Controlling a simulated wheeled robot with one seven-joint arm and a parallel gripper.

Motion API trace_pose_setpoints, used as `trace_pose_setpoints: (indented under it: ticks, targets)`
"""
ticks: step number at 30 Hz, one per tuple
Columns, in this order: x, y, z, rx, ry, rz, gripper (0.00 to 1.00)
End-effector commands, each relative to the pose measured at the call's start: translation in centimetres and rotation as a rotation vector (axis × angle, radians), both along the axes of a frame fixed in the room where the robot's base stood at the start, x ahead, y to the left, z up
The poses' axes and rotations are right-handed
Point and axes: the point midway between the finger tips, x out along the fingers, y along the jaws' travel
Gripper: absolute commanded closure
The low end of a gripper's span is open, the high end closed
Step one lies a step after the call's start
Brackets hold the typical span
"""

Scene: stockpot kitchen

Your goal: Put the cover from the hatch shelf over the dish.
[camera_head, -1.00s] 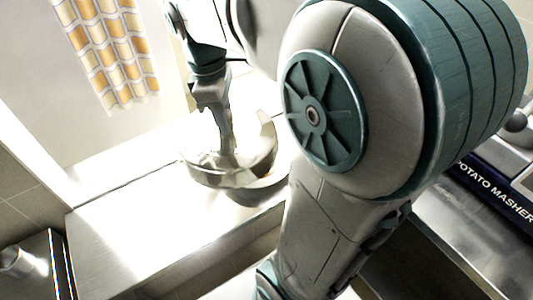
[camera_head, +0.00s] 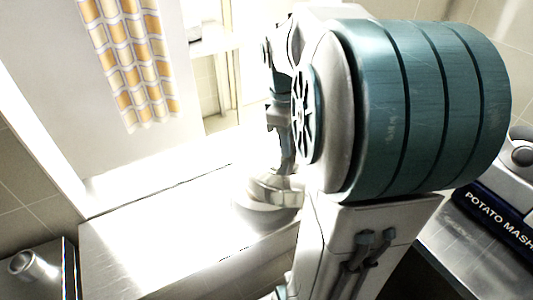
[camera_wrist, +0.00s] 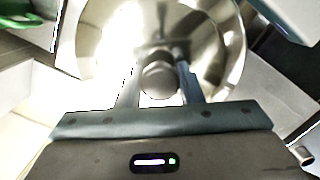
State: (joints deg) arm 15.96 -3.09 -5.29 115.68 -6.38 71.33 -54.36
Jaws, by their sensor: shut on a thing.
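My gripper (camera_wrist: 159,72) is shut on the round knob of the shiny metal cover (camera_wrist: 220,45), which fills the top middle of the wrist view. In the head view my gripper (camera_head: 286,165) points down at the cover (camera_head: 272,190), partly hidden behind my arm. A pale, rounded form (camera_head: 262,214) shows just under the cover, over the bright counter. It may be the dish. I cannot tell whether the cover touches it or is apart from it.
The bright counter (camera_head: 150,235) is clear to the left. A checked towel (camera_head: 132,65) hangs at the back. A metal cup (camera_head: 30,265) lies at lower left. A box marked POTATO MASH (camera_head: 495,215) is at the right. A green thing (camera_wrist: 30,32) shows in the wrist view.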

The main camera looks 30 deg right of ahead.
Motion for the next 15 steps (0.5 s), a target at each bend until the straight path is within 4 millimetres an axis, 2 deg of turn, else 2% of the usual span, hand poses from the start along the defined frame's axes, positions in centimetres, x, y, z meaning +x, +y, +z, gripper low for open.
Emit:
trace_pose_setpoints:
  ticks: [3,7,12,15]
  targets:
    - [2.0,1.9,-1.6,0.001,0.005,0.005,0.97]
    - [3.7,3.5,-2.9,0.000,0.003,0.006,0.97]
    - [4.5,4.4,-3.7,0.000,0.001,0.007,0.97]
    - [4.5,4.4,-5.0,0.001,0.004,0.007,0.97]
